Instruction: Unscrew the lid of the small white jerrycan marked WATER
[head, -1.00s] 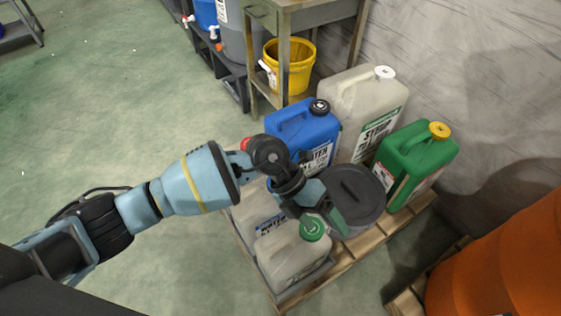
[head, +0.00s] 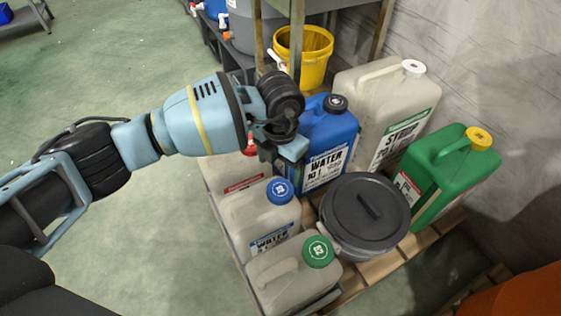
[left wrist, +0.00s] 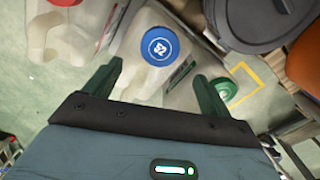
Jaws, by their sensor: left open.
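The small white jerrycan marked WATER (head: 255,218) stands in the front row of containers, with a blue lid (head: 280,190) on top. In the left wrist view its blue lid (left wrist: 160,46) lies just beyond the fingertips, roughly centred between them, and its pale body (left wrist: 135,38) shows beside the lid. My left gripper (head: 283,150) is above and behind the lid in the head view, apart from it. The left wrist view shows my left gripper (left wrist: 157,80) with its two green fingers spread and nothing between them. My right gripper is in neither view.
A green-lidded white can (head: 290,275) and a red-lidded one (head: 232,178) flank the jerrycan.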

